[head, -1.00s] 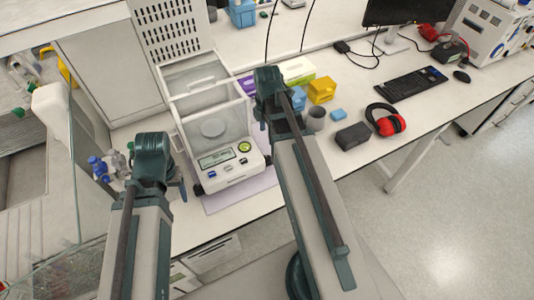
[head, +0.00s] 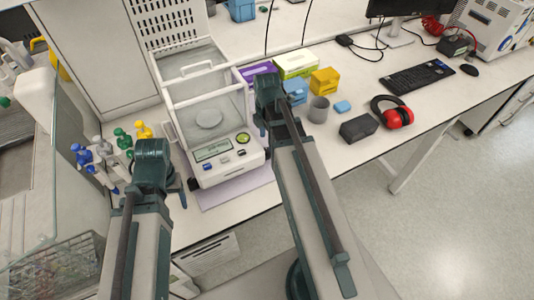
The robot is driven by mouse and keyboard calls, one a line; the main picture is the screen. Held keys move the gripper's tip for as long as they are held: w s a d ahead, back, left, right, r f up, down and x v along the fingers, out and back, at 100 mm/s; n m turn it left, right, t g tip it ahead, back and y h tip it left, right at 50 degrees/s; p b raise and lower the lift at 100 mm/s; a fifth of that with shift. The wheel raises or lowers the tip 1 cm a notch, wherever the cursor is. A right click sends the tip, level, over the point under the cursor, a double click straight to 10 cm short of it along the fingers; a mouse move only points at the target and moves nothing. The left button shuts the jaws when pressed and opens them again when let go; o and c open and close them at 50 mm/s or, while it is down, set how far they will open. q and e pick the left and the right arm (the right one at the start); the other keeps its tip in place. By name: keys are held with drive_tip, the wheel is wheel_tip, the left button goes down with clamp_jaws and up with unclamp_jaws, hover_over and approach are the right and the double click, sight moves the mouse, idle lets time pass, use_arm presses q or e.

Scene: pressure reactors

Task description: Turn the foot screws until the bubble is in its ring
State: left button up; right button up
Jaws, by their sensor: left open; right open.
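A white analytical balance (head: 227,165) with a clear draft shield (head: 205,95) stands on a lilac mat (head: 238,190). Its round green bubble level (head: 242,138) is at the front right of the panel, beside the display (head: 213,150). The bubble is too small to place against its ring. A dark foot screw (head: 193,184) shows at the front left corner and another (head: 266,153) at the front right. My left gripper (head: 180,193) is open just left of the left foot screw. My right gripper (head: 262,128) is open beside the balance's right side, its fingers partly hidden by its arm.
Glove boxes (head: 297,65), a grey cup (head: 318,110), a dark block (head: 358,128) and red ear muffs (head: 393,112) lie to the right. The bench's front edge is close to the balance.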

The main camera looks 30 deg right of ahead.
sight(267, 150)
use_arm(q)
wheel_tip(267, 150, down, 5)
drive_tip(key=b, duration=0.4)
drive_tip(key=shift+f, duration=0.1)
use_arm(e)
wheel_tip(267, 150, down, 5)
drive_tip(key=shift+f, duration=0.15)
clamp_jaws()
